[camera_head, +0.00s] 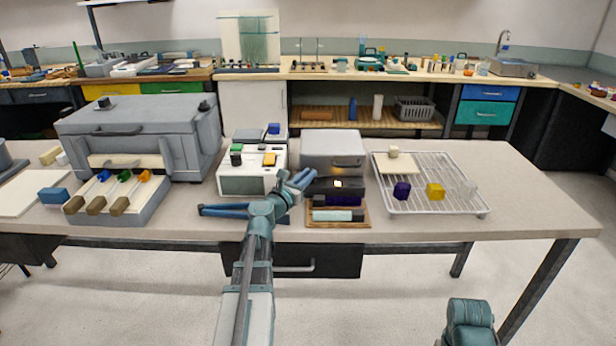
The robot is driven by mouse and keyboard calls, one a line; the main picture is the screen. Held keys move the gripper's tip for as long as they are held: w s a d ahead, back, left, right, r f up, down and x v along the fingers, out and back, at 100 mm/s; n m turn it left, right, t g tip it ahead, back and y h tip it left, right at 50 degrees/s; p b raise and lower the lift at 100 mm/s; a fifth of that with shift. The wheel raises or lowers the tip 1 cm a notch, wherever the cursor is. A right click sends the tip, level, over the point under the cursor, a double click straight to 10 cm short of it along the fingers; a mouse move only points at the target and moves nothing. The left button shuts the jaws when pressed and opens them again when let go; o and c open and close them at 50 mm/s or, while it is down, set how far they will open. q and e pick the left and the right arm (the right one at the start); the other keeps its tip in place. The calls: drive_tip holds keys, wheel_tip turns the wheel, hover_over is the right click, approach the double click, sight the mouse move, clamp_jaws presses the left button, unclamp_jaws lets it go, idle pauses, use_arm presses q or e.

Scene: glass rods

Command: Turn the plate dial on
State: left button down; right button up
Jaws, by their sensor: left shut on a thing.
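My left arm reaches up from the bottom middle, over the table's front edge. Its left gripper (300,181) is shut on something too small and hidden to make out. A grey box (333,146) with a front handle stands over the dark unit. Only a link of my right arm shows at the bottom right; its gripper is out of view.
A wire rack (430,205) with small blocks is at the right. A small wooden tray (338,224) lies at the front. The table's right end is clear.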

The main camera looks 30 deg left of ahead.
idle(0.3)
use_arm(q)
drive_tip(key=c, duration=1.2)
unclamp_jaws()
drive_tip(key=shift+o, duration=0.2)
